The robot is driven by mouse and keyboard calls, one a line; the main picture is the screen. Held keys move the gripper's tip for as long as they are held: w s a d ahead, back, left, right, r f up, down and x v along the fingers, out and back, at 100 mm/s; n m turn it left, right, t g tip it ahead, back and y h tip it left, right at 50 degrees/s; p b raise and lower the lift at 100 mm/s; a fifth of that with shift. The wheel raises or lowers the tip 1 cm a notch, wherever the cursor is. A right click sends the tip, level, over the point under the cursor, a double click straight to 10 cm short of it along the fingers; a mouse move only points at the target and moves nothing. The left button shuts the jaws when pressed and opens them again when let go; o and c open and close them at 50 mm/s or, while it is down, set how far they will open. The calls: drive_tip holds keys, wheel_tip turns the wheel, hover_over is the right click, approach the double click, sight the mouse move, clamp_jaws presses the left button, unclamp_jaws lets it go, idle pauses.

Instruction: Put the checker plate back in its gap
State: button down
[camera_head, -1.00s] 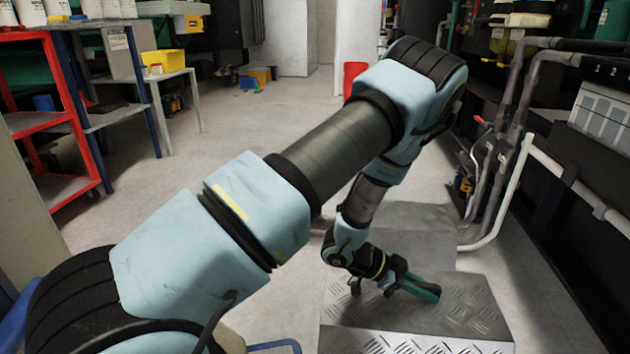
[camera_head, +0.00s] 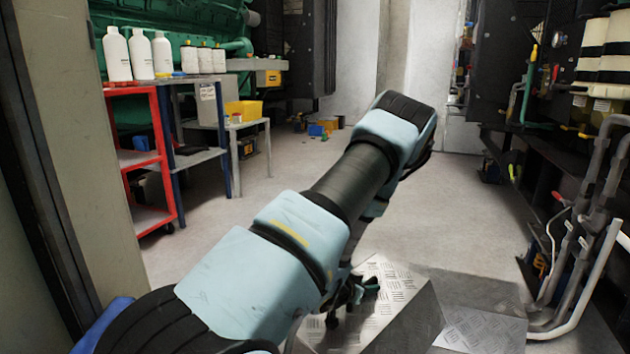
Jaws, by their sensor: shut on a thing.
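A light checker plate (camera_head: 386,284) with a raised tread shows at the lower middle, just right of my forearm. My arm hides its left part. My gripper (camera_head: 352,294) is small and dark, low over this plate and partly behind my arm. It is shut on a green handle-like thing (camera_head: 371,284) that shows at its right side. I cannot tell whether this green thing is joined to the plate. A smooth dark grey area (camera_head: 408,322) borders the plate on the right; I cannot tell whether it is the gap or a flat surface.
More tread plate (camera_head: 485,328) lies at the lower right. Pale and grey pipes (camera_head: 585,270) stand close on the right. A red shelf cart (camera_head: 150,165) and a blue-legged table (camera_head: 205,165) stand at the left. The floor (camera_head: 440,190) beyond the plates is clear.

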drive_tip(key=w+a+r+n+t+y+p, duration=0.25)
drive_tip(key=a+n+y, duration=0.2)
drive_tip(key=a, duration=0.75)
drive_tip(key=w+a+r+n+t+y+p, duration=0.15)
drive_tip(key=a+r+n+y, duration=0.3)
drive_tip(key=a, duration=0.75)
drive_tip(key=s+r+p, duration=0.2)
drive_tip(key=r+p, duration=1.6)
drive_tip(key=r, duration=0.1)
drive_tip(key=s+r+p, duration=0.2)
drive_tip(key=r+p, duration=1.7)
drive_tip(key=r, duration=0.1)
drive_tip(key=shift+s+a+r, duration=0.2)
